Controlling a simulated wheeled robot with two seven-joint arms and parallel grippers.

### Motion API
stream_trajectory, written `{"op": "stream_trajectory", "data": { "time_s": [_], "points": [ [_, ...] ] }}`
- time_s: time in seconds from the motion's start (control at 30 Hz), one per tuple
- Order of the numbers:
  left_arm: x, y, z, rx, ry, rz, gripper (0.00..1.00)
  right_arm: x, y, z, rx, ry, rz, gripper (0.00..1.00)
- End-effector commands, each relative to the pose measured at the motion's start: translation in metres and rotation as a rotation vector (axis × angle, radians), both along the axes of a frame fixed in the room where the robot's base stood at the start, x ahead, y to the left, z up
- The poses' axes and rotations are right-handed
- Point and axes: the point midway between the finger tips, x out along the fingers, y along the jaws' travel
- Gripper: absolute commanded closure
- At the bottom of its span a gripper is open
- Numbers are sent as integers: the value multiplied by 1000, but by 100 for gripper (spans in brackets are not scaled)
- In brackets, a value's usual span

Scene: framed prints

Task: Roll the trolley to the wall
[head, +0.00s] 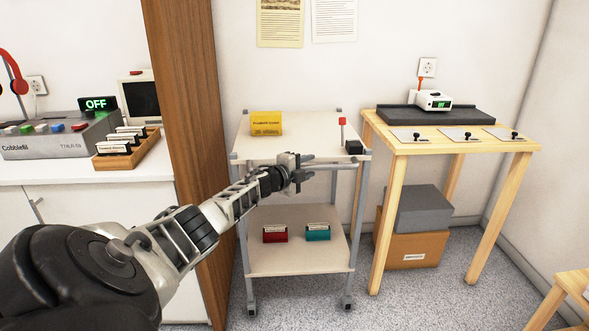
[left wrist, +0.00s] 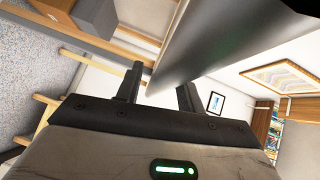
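The trolley (head: 282,263) is a two-shelf cart with pale shelves, grey posts and castors. It stands in front of the wall (head: 390,30), between a brown wooden panel and a wooden table; the gap behind it is hard to judge. My left gripper (head: 308,171) is at the trolley's front, just below the top shelf, beside the grey handle bar (head: 335,167). In the left wrist view its fingers (left wrist: 158,92) are apart, with a large grey surface close by. I cannot tell whether the bar lies between them. My right gripper is not in view.
A yellow box (head: 266,123) and a small red-topped device (head: 349,138) sit on the top shelf. Red (head: 275,233) and teal (head: 318,232) boxes sit on the lower shelf. The wooden panel (head: 190,120) is close left; the table (head: 420,145) is close right.

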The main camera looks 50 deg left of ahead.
Motion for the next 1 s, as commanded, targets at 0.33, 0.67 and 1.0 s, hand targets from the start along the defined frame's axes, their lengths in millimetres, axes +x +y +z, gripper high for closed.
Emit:
{"op": "stream_trajectory", "data": {
  "time_s": [0.33,0.67,1.0],
  "points": [
    [-41,-6,6,0,7,-2,62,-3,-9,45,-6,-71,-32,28],
    [-91,-15,12,-2,5,-3,62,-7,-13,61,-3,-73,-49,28],
    [-139,-22,20,-5,2,-1,62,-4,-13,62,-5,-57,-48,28]
  ]
}}
